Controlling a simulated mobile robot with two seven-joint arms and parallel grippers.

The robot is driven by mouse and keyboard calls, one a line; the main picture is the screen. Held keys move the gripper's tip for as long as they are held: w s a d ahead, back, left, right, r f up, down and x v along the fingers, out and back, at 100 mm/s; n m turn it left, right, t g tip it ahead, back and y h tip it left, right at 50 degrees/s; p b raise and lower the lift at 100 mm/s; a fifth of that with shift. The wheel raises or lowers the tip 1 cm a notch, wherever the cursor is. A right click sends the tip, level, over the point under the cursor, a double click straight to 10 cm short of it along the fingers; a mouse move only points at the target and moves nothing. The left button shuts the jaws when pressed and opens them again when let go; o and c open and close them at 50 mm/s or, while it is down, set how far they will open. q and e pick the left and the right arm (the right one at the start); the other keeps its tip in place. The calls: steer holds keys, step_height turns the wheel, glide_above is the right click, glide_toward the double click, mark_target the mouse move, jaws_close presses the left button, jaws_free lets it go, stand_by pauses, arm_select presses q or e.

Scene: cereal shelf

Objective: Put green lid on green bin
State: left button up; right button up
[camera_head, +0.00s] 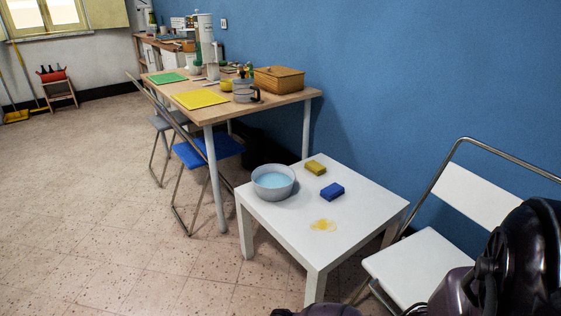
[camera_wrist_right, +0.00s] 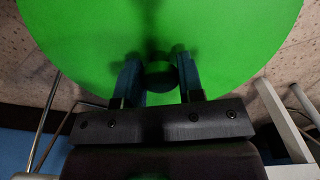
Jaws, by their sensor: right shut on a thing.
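The green lid (camera_wrist_right: 225,40) is a large round disc that fills most of the right wrist view. A dark round knob (camera_wrist_right: 160,76) sticks up from it. My right gripper (camera_wrist_right: 158,72) is shut on this knob, with one blue finger on each side. The floor shows past the lid's edge. The lid does not show in the head view. The green bin is not seen in either view.
A low white table (camera_head: 275,235) holds a grey bowl (camera_head: 273,189) of bluish water, a yellow sponge (camera_head: 316,167), a blue sponge (camera_head: 332,191) and a yellow stain (camera_head: 323,225). A white folding chair (camera_head: 415,262) stands right. A wooden table (camera_head: 290,97) stands behind. Floor at left is clear.

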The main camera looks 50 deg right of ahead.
arm_select(q)
steer(key=shift+s+f, duration=0.2)
steer(key=shift+f, duration=0.2)
arm_select(e)
steer(key=shift+f, duration=0.65)
steer(key=o, duration=1.1)
steer(key=shift+c, duration=0.2)
steer(key=r+p, duration=0.1)
steer(key=r, duration=0.3)
steer(key=r+p, duration=0.1)
steer(key=r, duration=0.1)
steer(key=shift+w+r+p, duration=0.1)
steer(key=shift+w+p, duration=0.2)
steer(key=shift+w, duration=0.1)
step_height(320, 180, up, 4)
steer(key=shift+s+f+p, duration=0.15)
steer(key=shift+p, duration=0.75)
steer(key=shift+s+r, duration=0.15)
steer(key=shift+r, duration=0.35)
arm_select(q)
steer(key=shift+s+a+n+g, duration=0.25)
steer(key=shift+s+n+g, duration=0.1)
steer(key=shift+s, duration=0.2)
steer(key=shift+s+a+n+g, duration=0.25)
steer(key=shift+s+g, duration=0.1)
steer(key=shift+s, duration=0.2)
arm_select(e)
steer(key=shift+s, duration=0.1)
